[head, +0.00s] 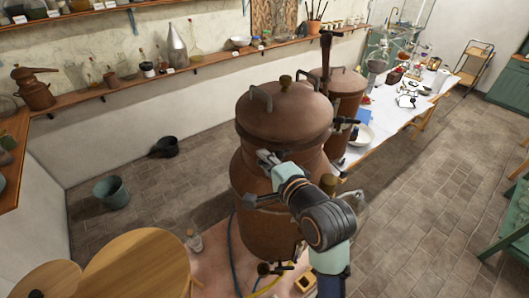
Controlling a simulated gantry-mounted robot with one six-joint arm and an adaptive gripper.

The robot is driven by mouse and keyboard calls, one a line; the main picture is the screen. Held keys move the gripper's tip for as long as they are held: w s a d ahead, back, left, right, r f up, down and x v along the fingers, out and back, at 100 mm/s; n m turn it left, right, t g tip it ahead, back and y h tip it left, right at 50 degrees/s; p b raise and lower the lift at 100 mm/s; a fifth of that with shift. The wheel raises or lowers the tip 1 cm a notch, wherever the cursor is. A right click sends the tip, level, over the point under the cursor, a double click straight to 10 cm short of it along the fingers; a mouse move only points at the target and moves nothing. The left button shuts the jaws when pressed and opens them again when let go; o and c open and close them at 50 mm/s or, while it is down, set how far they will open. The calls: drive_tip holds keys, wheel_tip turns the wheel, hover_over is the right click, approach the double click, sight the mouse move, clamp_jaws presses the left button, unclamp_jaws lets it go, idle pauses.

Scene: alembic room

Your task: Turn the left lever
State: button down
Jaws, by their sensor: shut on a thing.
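The large copper still (283,112) stands upright in the middle of the head view with its domed lid on. My gripper (267,158) is at the still's front-left side, just below the lid's rim. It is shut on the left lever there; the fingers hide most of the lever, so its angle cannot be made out. The right lever (345,122) sticks out on the right side of the still at a similar height. A dark handle-like bar (250,202) juts from the still's body, lower left of my gripper.
A smaller copper vessel (347,88) stands close behind the still. A white worktable (385,130) with glassware is to the right. A round wooden table (135,262) is at lower left; a bucket (110,192) stands on open floor.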

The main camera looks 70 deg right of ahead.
drive_tip(key=s+n+t+y, duration=0.1)
drive_tip(key=n+y, duration=0.2)
drive_tip(key=y, duration=0.1)
drive_tip(key=s+n+t+y+p, duration=0.1)
drive_tip(key=n+y, duration=0.3)
drive_tip(key=y, duration=0.1)
drive_tip(key=s+n+t+y+p, duration=0.1)
drive_tip(key=n+y, duration=0.2)
drive_tip(key=y, duration=0.2)
drive_tip(key=shift+s+a+n, duration=0.2)
drive_tip(key=shift+a+n, duration=0.15)
drive_tip(key=shift+n, duration=0.05)
drive_tip(key=shift+y, duration=0.3)
drive_tip(key=c, duration=1.1)
unclamp_jaws()
drive_tip(key=shift+c, duration=0.2)
drive_tip(key=shift+s, duration=0.1)
drive_tip(key=v, duration=1.2)
